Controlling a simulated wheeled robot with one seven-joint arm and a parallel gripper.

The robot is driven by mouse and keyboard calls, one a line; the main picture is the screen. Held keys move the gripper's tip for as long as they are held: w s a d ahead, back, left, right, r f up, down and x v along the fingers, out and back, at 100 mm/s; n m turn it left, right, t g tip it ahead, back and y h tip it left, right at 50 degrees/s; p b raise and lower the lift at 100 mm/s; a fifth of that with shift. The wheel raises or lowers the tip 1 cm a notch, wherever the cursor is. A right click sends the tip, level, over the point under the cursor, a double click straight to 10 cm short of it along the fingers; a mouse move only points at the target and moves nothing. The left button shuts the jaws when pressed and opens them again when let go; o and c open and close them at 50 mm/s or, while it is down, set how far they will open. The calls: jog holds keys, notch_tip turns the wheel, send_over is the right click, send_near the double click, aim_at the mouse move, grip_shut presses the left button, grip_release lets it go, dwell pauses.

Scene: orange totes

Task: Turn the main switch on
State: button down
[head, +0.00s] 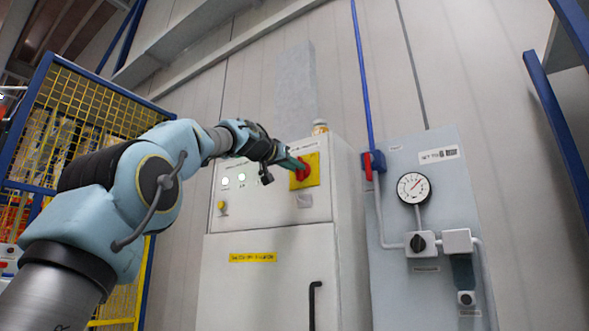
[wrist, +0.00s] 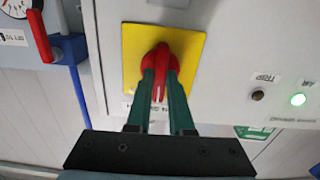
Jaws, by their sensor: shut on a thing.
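The main switch is a red rotary handle (wrist: 159,68) on a yellow plate (wrist: 190,45), on the front of a pale grey cabinet. In the head view the red handle (head: 301,167) and yellow plate (head: 313,176) sit at the cabinet's upper right. My gripper (wrist: 160,82) has its green fingers on both sides of the handle and is shut on it. In the head view my gripper (head: 294,164) reaches the switch from the left. The fingers hide part of the handle, and its exact angle is hard to tell.
The cabinet (head: 270,285) has lit lamps (head: 241,177) and a yellow knob (head: 222,206) left of the switch. To the right, a grey panel (head: 400,290) carries a gauge (head: 413,187), a black knob (head: 418,243) and a red valve lever (head: 367,167). A yellow mesh fence (head: 85,110) stands at left.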

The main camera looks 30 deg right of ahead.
jog(key=shift+f+m, duration=0.1)
jog(key=shift+m, duration=0.2)
jog(key=c, duration=0.8)
grip_release()
jog(key=shift+a, duration=0.1)
jog(key=b+v, duration=0.4)
jog(key=v, duration=0.6)
jog(key=shift+s+a+b, duration=0.15)
jog(key=shift+a+b, duration=0.15)
jog(key=shift+b, duration=0.1)
